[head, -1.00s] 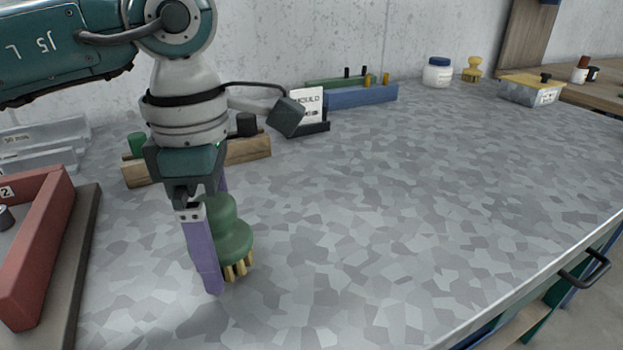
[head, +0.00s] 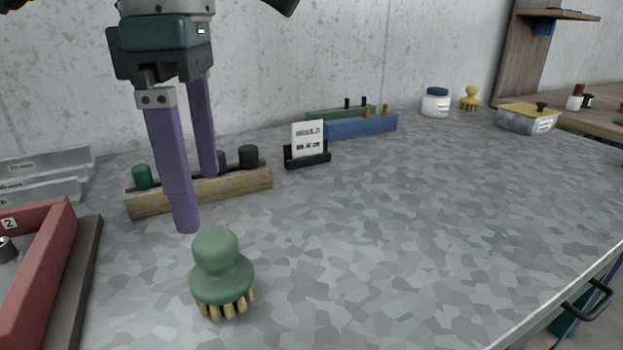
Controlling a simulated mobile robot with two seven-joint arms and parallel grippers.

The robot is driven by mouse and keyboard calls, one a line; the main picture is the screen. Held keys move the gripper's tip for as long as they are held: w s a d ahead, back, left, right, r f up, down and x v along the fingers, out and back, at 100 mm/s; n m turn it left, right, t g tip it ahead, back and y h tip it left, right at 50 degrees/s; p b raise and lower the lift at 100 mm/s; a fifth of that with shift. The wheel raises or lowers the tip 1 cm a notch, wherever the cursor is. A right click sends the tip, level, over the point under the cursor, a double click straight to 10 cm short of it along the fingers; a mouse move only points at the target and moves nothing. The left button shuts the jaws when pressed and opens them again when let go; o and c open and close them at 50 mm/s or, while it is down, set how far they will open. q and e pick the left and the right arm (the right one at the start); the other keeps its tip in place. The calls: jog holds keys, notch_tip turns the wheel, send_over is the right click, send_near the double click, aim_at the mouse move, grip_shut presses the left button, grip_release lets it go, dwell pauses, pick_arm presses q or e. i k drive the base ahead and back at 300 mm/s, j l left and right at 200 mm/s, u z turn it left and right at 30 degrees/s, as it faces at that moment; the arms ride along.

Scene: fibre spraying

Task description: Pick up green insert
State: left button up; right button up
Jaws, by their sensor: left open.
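The green insert (head: 142,176) is a short green cylinder upright at the left end of a wooden rack (head: 150,203). Dark inserts (head: 249,156) stand farther right in the rack, one partly hidden. My left gripper (head: 197,204) is open and empty. Its two purple fingers hang in front of the rack's middle in the picture, to the right of the green insert and apart from it. A green brush (head: 217,272) with yellow bristles stands on the table in front of the fingers, clear of them. My right gripper is not in view.
A red-walled frame (head: 50,270) lies at the left, with clear trays (head: 40,165) behind it. A small sign (head: 307,140) stands right of the rack. A blue block (head: 360,125) is farther back. The table's middle and right are clear.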

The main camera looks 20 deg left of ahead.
aim_at(141, 174)
jog(key=u, duration=1.5)
